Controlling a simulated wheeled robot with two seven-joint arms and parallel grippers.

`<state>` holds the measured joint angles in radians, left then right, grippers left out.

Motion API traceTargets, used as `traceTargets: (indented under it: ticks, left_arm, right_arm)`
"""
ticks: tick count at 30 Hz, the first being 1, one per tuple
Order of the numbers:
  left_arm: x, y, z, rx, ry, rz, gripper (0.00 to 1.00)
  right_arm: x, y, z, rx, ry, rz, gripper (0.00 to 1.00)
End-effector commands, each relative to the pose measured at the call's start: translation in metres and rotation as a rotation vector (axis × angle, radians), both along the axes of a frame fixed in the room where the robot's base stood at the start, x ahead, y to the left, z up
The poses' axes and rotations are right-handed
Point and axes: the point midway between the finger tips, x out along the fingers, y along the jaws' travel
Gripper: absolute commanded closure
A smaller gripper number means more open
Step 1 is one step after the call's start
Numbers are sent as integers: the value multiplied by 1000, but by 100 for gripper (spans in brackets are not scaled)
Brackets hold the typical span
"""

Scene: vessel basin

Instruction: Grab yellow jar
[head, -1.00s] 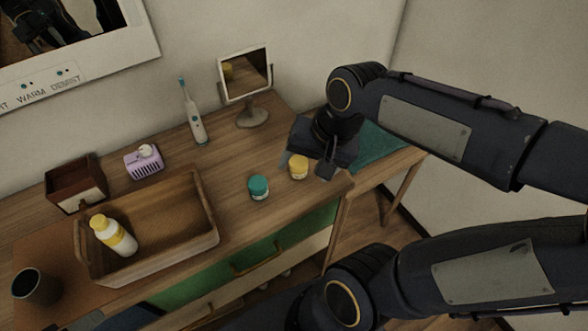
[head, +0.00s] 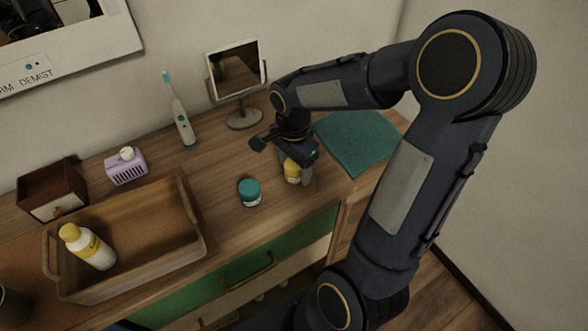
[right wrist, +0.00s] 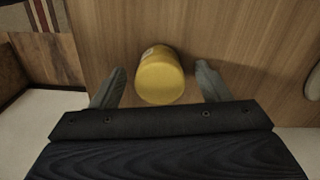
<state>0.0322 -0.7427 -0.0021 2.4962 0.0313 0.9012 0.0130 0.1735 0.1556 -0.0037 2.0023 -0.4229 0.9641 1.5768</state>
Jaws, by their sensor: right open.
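The yellow jar (head: 291,172) stands on the wooden counter near its front edge, partly hidden by my right gripper in the head view. In the right wrist view the yellow jar (right wrist: 160,76) shows its yellow top between and slightly beyond the two grey fingers. My right gripper (head: 285,160) is open, with one finger on each side of the jar and a gap visible on both sides in the right wrist view (right wrist: 160,88). My left gripper is not in view.
A teal-lidded jar (head: 249,192) stands just left of the yellow jar. A mirror (head: 237,72) and toothbrush (head: 181,118) stand behind. A wooden tray (head: 190,215) holding a yellow-capped bottle (head: 88,247) is at left. A teal cloth (head: 358,142) lies at right.

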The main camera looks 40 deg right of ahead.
Motion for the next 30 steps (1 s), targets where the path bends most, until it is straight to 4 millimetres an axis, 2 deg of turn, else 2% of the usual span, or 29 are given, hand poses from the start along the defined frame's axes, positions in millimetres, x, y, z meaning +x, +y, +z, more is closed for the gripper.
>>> traceTargets:
  ticks: [3,9,21,30]
  left_arm:
    - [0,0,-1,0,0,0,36]
    - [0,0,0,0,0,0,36]
    - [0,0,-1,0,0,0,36]
    - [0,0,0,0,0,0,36]
  right_arm:
    - [0,0,-7,0,0,0,30]
    - [0,0,-8,0,-1,1,30]
    - [0,0,-7,0,-2,1,81]
    - [0,0,-4,0,-2,1,81]
